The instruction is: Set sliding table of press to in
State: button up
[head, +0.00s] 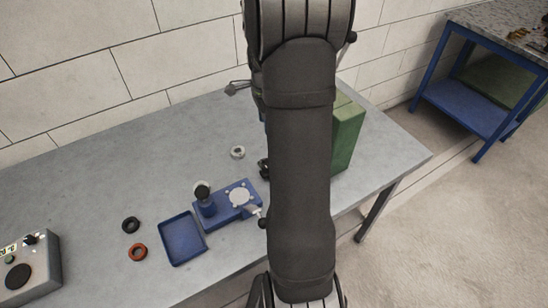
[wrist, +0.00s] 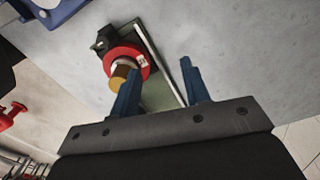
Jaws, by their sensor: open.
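In the wrist view my gripper (wrist: 159,67) is open, with its two blue fingers apart. Between and beyond the fingers is a green plate (wrist: 155,97) with a pale rail (wrist: 160,65), which may be part of the press. A red ring-shaped part (wrist: 127,58) with a brass-coloured cylinder (wrist: 119,78) and a black block (wrist: 106,38) is near the left fingertip; I cannot tell if they touch. In the head view a green body (head: 347,135), possibly the press, shows right of my arm. My arm hides its left side and my gripper there.
On the grey table (head: 110,165) stand a blue fixture (head: 222,210), a blue tray (head: 182,241), a black ring (head: 131,225), an orange ring (head: 138,252), a metal ring (head: 238,152) and a control box (head: 30,272). A blue-framed table (head: 470,105) is at right.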

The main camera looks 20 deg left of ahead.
jog(key=s+d+r+n, duration=0.2)
jog(key=s+r+n, duration=0.5)
jog(key=s+r, duration=0.2)
jog(key=f, duration=1.7)
jog(key=shift+d+f, duration=0.2)
jog(key=shift+f, duration=0.2)
grip_shut()
